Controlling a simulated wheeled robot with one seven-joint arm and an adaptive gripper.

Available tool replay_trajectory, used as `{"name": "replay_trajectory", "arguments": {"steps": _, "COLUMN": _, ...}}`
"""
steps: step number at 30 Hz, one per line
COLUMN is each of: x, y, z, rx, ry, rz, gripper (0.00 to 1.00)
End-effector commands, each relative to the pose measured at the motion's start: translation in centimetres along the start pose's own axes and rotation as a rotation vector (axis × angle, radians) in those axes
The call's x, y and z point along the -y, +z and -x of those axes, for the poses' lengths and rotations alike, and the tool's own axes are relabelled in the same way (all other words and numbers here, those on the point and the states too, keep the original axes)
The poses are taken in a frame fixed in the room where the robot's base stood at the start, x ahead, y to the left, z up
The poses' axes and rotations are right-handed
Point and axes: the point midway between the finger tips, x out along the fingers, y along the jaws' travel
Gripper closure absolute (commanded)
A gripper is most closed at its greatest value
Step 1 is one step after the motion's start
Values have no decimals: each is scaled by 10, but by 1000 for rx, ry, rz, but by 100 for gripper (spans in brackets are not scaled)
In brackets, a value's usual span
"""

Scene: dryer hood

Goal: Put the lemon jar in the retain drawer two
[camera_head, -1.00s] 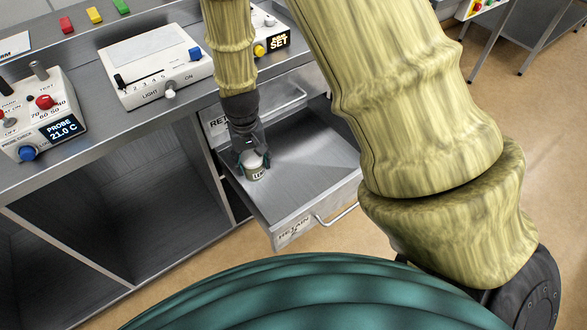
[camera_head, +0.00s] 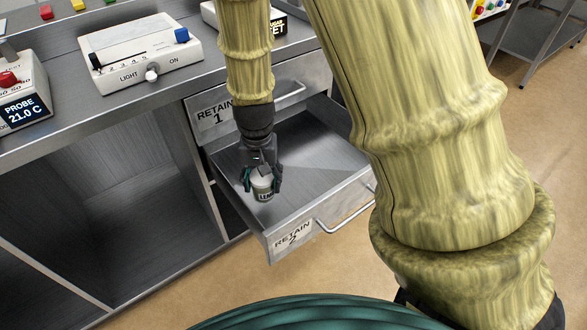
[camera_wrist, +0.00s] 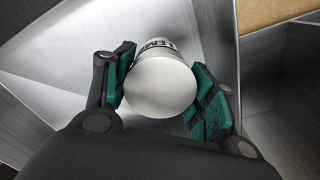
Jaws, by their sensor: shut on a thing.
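The lemon jar (camera_head: 262,188), small with a white lid and a dark-lettered label, is between the fingers of my gripper (camera_head: 262,180). In the wrist view my gripper (camera_wrist: 163,88) is shut on the jar (camera_wrist: 160,85), with a teal pad on each side of it. The retain drawer two (camera_head: 294,240), labelled "RETAIN 2", is pulled open. The jar is upright inside the outline of this drawer, near its left wall. I cannot tell whether its base touches the drawer floor.
The closed "RETAIN 1" drawer (camera_head: 218,112) sits just above. A light control box (camera_head: 140,55) and a probe box (camera_head: 20,95) stand on the counter. An open cupboard bay (camera_head: 120,190) lies to the left. The open drawer's right part is empty.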

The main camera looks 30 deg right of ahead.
Motion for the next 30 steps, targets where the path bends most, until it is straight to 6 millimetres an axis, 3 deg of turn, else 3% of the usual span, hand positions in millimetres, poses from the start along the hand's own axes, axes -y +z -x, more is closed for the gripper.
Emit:
{"name": "replay_trajectory", "arguments": {"steps": 21, "x": -73, "y": -108, "z": -13, "rx": -1, "ry": -2, "rz": -3, "gripper": 74}}
{"name": "replay_trajectory", "arguments": {"steps": 30, "x": -84, "y": -123, "z": -14, "rx": -1, "ry": -1, "rz": -2, "gripper": 74}}
